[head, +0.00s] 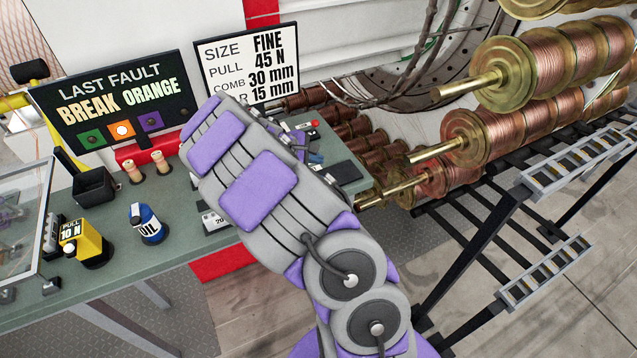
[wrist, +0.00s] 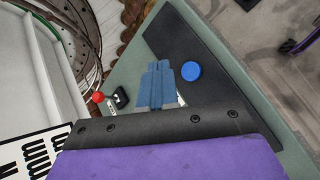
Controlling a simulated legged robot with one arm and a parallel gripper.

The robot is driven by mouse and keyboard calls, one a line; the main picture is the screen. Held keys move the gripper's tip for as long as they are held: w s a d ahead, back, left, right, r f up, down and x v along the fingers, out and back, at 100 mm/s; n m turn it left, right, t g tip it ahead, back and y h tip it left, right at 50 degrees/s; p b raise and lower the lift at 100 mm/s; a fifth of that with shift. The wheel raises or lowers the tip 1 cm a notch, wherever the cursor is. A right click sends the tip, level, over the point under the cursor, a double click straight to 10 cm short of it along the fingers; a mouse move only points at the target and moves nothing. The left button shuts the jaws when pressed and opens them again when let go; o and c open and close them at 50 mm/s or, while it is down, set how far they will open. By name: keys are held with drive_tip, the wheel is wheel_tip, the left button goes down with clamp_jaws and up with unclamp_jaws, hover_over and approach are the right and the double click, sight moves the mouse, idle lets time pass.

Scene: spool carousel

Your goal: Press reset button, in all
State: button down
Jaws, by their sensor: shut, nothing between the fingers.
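A round blue button (wrist: 190,71) sits on a dark panel (wrist: 205,50) at the end of the green bench in the wrist view. I cannot read a label that names it as the reset button. My gripper (wrist: 161,66) shows as blue-grey fingers held together just left of the button in that view. The fingers are shut and empty. I cannot tell how high they are above the panel, and no contact with the button shows. In the head view my purple and grey arm hides most of this spot.
A red-knobbed lever (wrist: 98,97) stands left of the fingers. A fault sign (head: 118,100) stands behind. Copper spools (head: 500,80) fill a rack at the right.

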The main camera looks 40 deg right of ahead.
drive_tip(key=f, duration=0.1)
drive_tip(key=f+b, duration=0.1)
drive_tip(key=f, duration=0.1)
drive_tip(key=f+b, duration=0.1)
drive_tip(key=shift+d+f, duration=0.3)
drive_tip(key=shift+f, duration=0.1)
drive_tip(key=shift+d+f, duration=0.3)
drive_tip(key=shift+f, duration=0.1)
drive_tip(key=shift+a+r, duration=0.1)
drive_tip(key=shift+a, duration=0.45)
drive_tip(key=shift+d, duration=0.15)
drive_tip(key=shift+d, duration=0.25)
drive_tip(key=shift+a, duration=0.25)
drive_tip(key=shift+d, duration=0.15)
